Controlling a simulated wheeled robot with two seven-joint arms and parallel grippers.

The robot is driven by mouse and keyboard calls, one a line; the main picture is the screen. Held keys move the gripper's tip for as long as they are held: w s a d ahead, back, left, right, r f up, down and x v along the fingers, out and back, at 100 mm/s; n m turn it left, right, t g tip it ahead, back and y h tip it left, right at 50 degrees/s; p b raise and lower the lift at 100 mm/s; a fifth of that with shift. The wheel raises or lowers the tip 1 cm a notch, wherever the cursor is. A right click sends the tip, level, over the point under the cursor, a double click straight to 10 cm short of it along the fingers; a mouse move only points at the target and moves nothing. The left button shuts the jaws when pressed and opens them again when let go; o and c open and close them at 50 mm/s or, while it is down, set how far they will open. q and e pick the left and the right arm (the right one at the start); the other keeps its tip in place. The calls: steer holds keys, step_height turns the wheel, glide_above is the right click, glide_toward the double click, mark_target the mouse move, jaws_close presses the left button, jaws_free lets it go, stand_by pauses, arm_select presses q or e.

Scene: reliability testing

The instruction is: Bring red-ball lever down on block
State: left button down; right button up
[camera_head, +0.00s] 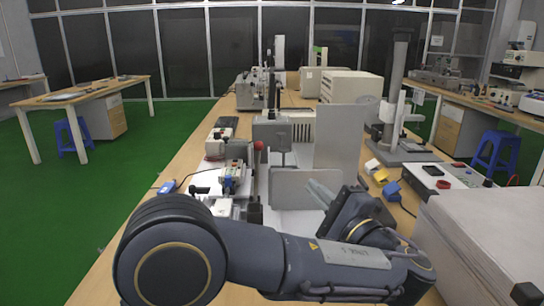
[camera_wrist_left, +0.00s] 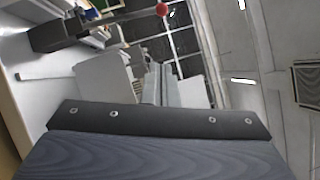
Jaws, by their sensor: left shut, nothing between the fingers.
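The red ball (camera_head: 258,146) sits on the lever of a grey upright machine (camera_head: 271,131) in the middle of the bench. In the left wrist view the red ball (camera_wrist_left: 162,9) shows at the top, at the end of a dark lever arm (camera_wrist_left: 118,18). My left gripper (camera_head: 317,187) is shut and empty. It is right of and nearer than the ball, apart from it, beside a pale upright panel. Its grey fingers also show in the left wrist view (camera_wrist_left: 168,78). I cannot make out the block under the lever. My right gripper is not in view.
Pale panels (camera_head: 341,138) stand right of the machine. Small instruments (camera_head: 235,177) line the left side of the bench. Yellow and blue pieces (camera_head: 391,189) and a tall stand (camera_head: 397,105) are to the right. A large white box (camera_head: 485,235) fills the lower right.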

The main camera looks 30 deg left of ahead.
arm_select(q)
steer(key=s+a+b+x, duration=0.1)
steer(key=s+x, duration=0.1)
steer(key=x, duration=1.1)
steer(key=shift+s+r, duration=0.25)
steer(key=shift+r, duration=0.1)
steer(key=shift+a, duration=0.25)
steer(key=s+a+f+n+g+h+b, duration=0.1)
steer(key=s+a+n+g+h+b, duration=0.1)
steer(key=s+a+n+h+b, duration=0.4)
steer(key=s+a+f+n+t+h+b, duration=0.1)
steer(key=s+a+f+n+h+b, duration=0.2)
steer(key=a+f+n+b, duration=0.5)
steer(key=shift+s+a+f+n+h, duration=0.3)
steer(key=shift+s+a+f, duration=0.15)
steer(key=shift+a+f, duration=0.5)
steer(key=shift+d+f, duration=0.1)
steer(key=shift+f, duration=0.05)
